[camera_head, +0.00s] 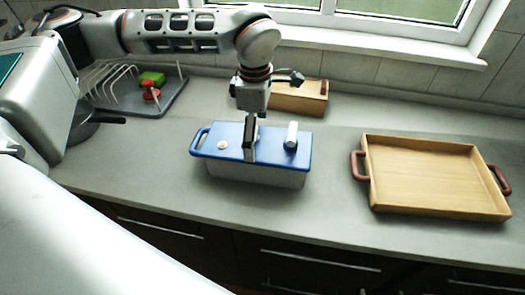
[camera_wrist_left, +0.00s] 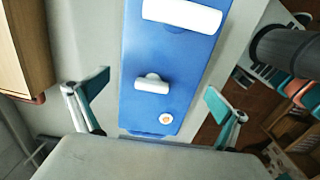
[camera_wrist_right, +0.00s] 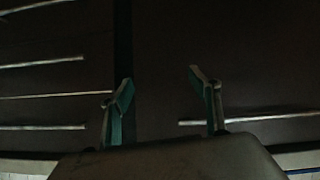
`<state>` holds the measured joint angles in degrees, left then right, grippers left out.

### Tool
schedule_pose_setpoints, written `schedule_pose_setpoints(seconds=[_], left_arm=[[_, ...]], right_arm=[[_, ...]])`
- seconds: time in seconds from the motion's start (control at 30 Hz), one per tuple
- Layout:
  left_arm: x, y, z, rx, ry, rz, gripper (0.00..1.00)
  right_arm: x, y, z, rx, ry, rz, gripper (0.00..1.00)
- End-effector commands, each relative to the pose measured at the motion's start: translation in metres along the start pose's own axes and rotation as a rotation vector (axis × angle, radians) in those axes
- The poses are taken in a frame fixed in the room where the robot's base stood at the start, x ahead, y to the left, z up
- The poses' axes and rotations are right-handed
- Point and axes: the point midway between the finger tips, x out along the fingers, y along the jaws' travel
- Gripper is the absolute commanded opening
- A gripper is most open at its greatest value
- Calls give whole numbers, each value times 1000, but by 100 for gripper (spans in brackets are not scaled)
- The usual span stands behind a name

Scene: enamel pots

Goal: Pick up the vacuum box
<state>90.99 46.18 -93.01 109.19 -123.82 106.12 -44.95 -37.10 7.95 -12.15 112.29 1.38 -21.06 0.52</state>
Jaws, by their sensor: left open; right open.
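The vacuum box (camera_head: 210,164) stands on the counter, with a blue lid and a pale grey body. Its lid fills the middle of the left wrist view (camera_wrist_left: 178,55), with a small round button and two white bar-like parts. My left gripper (camera_head: 250,142) is above the lid, pointing down. Contact with the box cannot be told. My right gripper (camera_wrist_right: 160,95) is open and empty in front of dark cabinet fronts, outside the head view.
A wooden tray (camera_head: 425,175) with red handles stands on the right. A wooden box (camera_head: 300,100) is behind the vacuum box. A dish rack (camera_head: 130,90) and a dark pan (camera_head: 85,125) are at left. The counter (camera_head: 335,150) is clear between box and tray.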

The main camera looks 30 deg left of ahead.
Motion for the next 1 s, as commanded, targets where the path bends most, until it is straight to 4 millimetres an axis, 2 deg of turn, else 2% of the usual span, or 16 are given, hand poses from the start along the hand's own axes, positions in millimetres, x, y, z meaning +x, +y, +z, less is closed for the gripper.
schedule_pose_setpoints(seconds=[0.43, 0.6, 0.77, 0.8, 0.97, 1.0], left_arm=[[54, -1, -7, -1, 0, -2, 100], [63, -1, -6, -1, 0, -1, 100], [63, -1, -6, 0, 0, 0, 100], [63, -1, -6, 0, 0, 0, 95], [63, -1, -6, 0, 0, -1, 53], [63, -1, -6, 0, 0, -1, 52]], right_arm=[[-6, -1, -8, 3, 1, -2, 62], [-6, 0, -9, 2, 3, -1, 62], [-6, 1, -10, 0, 4, 0, 62], [-6, 1, -10, -1, 4, 0, 62], [-6, 1, -9, -1, 4, 0, 62], [-6, 1, -9, -1, 4, 0, 62]])
